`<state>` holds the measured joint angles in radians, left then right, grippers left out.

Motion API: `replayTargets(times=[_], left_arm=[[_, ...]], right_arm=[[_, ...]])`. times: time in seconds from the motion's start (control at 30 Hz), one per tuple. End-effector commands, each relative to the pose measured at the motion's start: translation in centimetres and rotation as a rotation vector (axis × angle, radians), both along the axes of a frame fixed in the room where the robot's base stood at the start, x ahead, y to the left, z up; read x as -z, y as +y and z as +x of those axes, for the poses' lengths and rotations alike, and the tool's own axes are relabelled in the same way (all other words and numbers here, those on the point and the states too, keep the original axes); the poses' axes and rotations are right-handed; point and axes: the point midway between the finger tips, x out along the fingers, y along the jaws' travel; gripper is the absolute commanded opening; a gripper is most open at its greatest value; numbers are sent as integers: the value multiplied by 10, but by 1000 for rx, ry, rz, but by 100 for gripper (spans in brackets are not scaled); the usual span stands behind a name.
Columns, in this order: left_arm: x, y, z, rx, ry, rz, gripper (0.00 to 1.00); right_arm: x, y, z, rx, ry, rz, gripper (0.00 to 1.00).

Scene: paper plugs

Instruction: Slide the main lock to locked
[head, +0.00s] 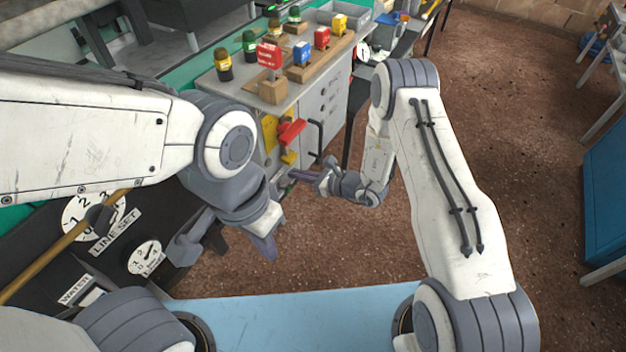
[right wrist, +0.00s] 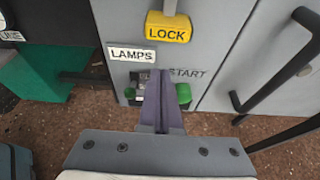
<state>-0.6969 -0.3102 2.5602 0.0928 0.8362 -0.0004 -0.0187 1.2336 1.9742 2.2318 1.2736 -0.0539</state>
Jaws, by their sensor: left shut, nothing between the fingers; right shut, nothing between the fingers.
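A yellow block marked LOCK (right wrist: 168,27) sits on the grey cabinet front at the top of the right wrist view, below a grey bar. In the head view a yellow piece (head: 289,157) hangs just below a red handle (head: 291,132) on the same cabinet. My right gripper (head: 290,174) is shut and empty in front of the cabinet, below these parts. Its purple fingers also show in the right wrist view (right wrist: 160,76), below the LOCK block and apart from it in the picture. My left gripper (head: 266,247) is shut and empty, lower down over the floor.
A LAMPS label (right wrist: 132,55), START lettering and a green knob (right wrist: 183,94) are near my right fingers; a dark panel is partly hidden behind them. A black door handle (right wrist: 285,75) stands out at right. Dials (head: 145,257) line the dark panel at left.

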Motion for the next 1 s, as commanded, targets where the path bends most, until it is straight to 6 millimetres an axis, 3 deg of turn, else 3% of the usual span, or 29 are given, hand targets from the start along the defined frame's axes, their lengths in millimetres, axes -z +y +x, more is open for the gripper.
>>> replayTargets(times=[0.03, 0.2, 0.67, 1.0], left_arm=[[-2, 0, 0, 0, 0, 0, 0], [-2, 0, 0, 0, 0, 0, 0], [-3, 0, 0, 0, 0, 0, 0], [-25, 0, 0, 0, 0, 0, 0]], right_arm=[[-15, -3, 1, 4, -6, 1, 0], [-33, -3, 0, 3, -3, 0, 0], [-39, -3, 0, 3, -1, -1, 0], [-72, -3, 0, 3, -4, 2, 0]])
